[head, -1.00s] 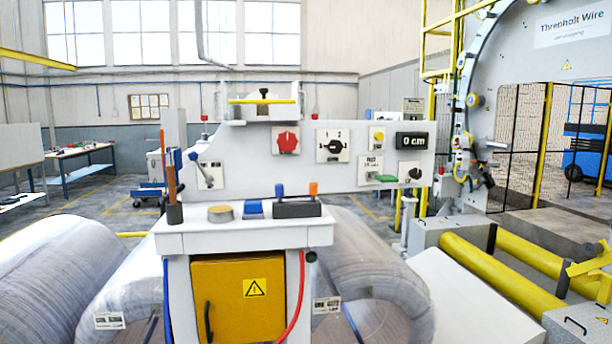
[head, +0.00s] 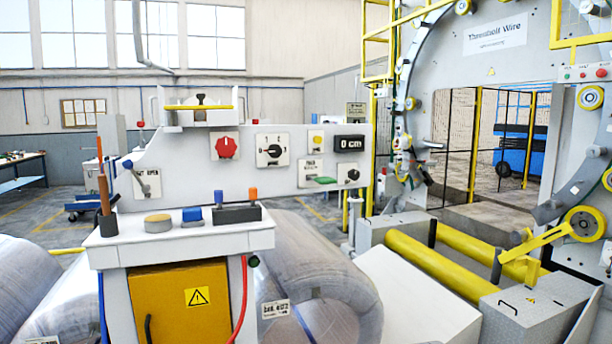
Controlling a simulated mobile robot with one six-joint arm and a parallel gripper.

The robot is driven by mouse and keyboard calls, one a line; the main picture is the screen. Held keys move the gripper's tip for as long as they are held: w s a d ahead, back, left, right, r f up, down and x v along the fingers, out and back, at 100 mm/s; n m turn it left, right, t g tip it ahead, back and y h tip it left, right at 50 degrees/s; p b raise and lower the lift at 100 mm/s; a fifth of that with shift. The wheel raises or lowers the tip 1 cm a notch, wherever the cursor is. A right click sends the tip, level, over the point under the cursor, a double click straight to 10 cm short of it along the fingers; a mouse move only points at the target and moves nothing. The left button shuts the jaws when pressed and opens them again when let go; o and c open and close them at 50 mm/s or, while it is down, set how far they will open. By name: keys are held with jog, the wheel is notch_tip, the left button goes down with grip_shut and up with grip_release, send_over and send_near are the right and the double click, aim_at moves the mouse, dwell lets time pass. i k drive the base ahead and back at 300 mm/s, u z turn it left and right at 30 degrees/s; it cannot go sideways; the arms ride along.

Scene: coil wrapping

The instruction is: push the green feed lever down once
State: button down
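The green feed lever (head: 324,181) sticks out level below a small white label plate (head: 312,168) on the lower right of the grey control panel (head: 200,160). A black display (head: 349,143) above it and to the right reads "0 cm". My gripper is not in the head view, so its state and distance to the lever do not show.
A red knob (head: 226,145), a black dial (head: 270,150) and a yellow button (head: 317,142) share the panel. A white shelf (head: 180,240) in front holds several small items. Wrapped coils (head: 320,280) lie behind it; yellow rollers (head: 440,265) stand at right.

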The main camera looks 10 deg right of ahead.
aim_at(323, 181)
jog(key=i, duration=0.95)
